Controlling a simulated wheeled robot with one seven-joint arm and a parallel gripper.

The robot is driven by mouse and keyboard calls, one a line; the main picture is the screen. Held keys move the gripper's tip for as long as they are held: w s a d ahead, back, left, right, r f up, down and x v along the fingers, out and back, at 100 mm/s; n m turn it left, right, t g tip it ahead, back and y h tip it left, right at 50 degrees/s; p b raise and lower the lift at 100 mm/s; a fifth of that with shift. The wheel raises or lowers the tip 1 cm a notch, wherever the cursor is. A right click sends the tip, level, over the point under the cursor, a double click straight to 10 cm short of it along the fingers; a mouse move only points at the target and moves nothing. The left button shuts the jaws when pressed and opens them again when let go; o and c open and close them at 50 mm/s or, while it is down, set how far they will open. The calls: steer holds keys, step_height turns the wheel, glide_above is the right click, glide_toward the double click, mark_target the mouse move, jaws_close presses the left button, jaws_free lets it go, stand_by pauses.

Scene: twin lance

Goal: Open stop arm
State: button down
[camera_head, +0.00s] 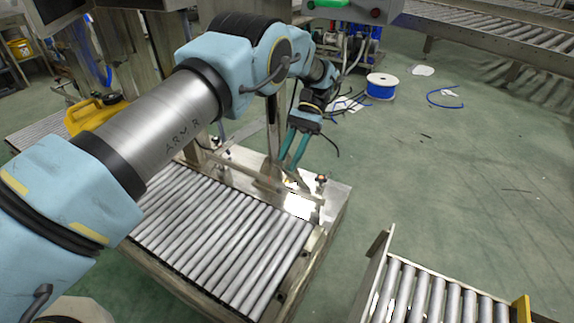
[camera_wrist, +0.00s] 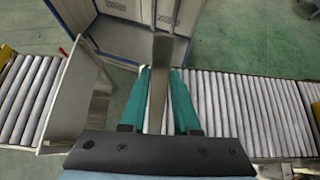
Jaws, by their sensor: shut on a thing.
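The stop arm (camera_wrist: 157,95) shows in the wrist view as a narrow flat metal bar running lengthwise between my fingers. My gripper (camera_wrist: 160,72) has its two teal fingers closed on the bar, one on each side. In the head view my gripper (camera_head: 290,162) points down at the far end of the roller conveyor, beside a metal post. The bar is hard to make out there among the metal parts, and where the fingers touch it is partly hidden.
The roller conveyor (camera_head: 215,235) ends at a metal plate (camera_head: 300,205) with small knobs. A second conveyor (camera_head: 425,295) stands at lower right, across a gap. A cable spool (camera_head: 381,87) and loose blue cable (camera_head: 445,98) lie on the green floor. A grey cabinet (camera_wrist: 115,35) stands ahead in the wrist view.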

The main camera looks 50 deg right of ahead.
steer(key=shift+d, duration=0.1)
stand_by(0.3)
steer(key=c, duration=0.6)
jaws_free()
steer(key=shift+c, duration=0.2)
